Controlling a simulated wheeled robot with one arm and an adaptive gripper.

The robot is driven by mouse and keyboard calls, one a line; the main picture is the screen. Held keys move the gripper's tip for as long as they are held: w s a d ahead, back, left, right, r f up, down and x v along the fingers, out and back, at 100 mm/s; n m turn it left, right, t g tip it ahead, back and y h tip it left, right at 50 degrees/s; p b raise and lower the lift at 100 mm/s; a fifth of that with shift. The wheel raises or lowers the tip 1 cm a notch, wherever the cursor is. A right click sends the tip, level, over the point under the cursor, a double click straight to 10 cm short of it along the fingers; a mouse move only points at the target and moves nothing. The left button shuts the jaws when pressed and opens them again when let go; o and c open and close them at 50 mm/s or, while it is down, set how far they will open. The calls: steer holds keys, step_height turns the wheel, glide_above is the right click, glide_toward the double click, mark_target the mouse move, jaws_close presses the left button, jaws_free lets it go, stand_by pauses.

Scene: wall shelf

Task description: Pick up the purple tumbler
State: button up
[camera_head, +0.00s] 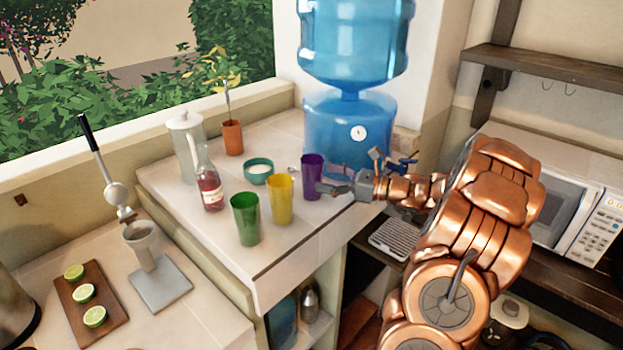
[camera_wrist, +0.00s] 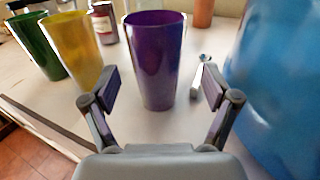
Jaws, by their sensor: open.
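The purple tumbler (camera_head: 312,172) stands upright on the counter, rightmost in a row with the yellow and green tumblers. My gripper (camera_head: 338,185) is beside it on its right, at the end of my copper arm. In the wrist view the purple tumbler (camera_wrist: 155,62) stands straight ahead, its lower part near the gap between the fingers. My gripper (camera_wrist: 161,88) is open, with one finger to each side of that gap. Nothing is held. I cannot tell whether a finger touches the tumbler.
The yellow tumbler (camera_head: 280,200) stands close on the left, then the green tumbler (camera_head: 245,220). Behind are a teal bowl (camera_head: 258,171) and a red bottle (camera_head: 210,189). A blue water dispenser (camera_head: 350,130) stands close behind my gripper. A small metal object (camera_wrist: 202,72) lies right of the purple tumbler.

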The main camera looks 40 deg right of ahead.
mark_target(322, 175)
steer(key=p+x, duration=0.1)
steer(key=x, duration=0.3)
steer(key=shift+a+r, duration=0.15)
steer(key=shift+a, duration=0.05)
steer(key=c, duration=1.4)
steer(key=shift+r, duration=0.15)
